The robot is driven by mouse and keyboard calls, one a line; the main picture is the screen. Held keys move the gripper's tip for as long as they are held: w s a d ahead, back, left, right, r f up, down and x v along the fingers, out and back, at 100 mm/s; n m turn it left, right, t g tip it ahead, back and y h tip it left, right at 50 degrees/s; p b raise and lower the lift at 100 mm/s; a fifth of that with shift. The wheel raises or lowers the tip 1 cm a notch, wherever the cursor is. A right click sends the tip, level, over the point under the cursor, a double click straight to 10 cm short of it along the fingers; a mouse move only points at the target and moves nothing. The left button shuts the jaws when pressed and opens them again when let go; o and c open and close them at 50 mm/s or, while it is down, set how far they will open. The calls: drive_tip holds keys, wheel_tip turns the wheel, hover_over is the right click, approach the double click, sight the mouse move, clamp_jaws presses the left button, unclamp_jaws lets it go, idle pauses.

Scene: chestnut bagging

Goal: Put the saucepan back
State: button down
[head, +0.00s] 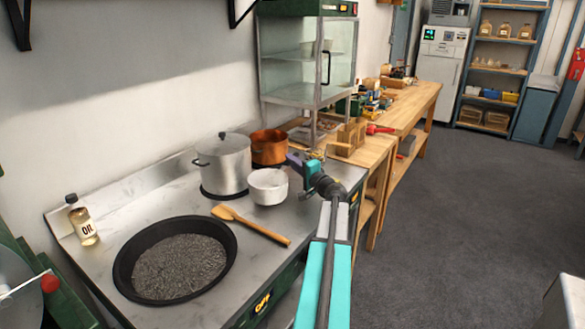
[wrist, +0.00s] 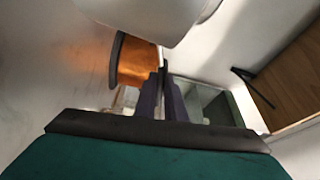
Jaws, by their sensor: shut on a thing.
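The copper saucepan (head: 269,148) is at the back right of the steel stove top, right of the lidded pot. I cannot tell if it touches the surface. My gripper (head: 293,160) is just right of the saucepan, with its jaws close to its side. In the wrist view, part of the saucepan (wrist: 137,62) with its dark rim shows just beyond my gripper's fingers (wrist: 163,80), which are close together. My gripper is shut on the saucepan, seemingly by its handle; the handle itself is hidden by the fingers.
A white bowl (head: 268,187) stands close in front of the saucepan. A lidded steel pot (head: 222,165), a wooden spoon (head: 252,225), a wide black pan (head: 175,292) and an oil bottle (head: 82,220) are also on the stove. A glass cabinet (head: 305,90) stands behind.

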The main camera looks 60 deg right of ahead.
drive_tip(key=shift+f, duration=1.35)
drive_tip(key=c, duration=1.8)
unclamp_jaws()
drive_tip(key=shift+b+v, duration=0.9)
drive_tip(key=shift+v, duration=5.1)
drive_tip(key=shift+s, duration=0.1)
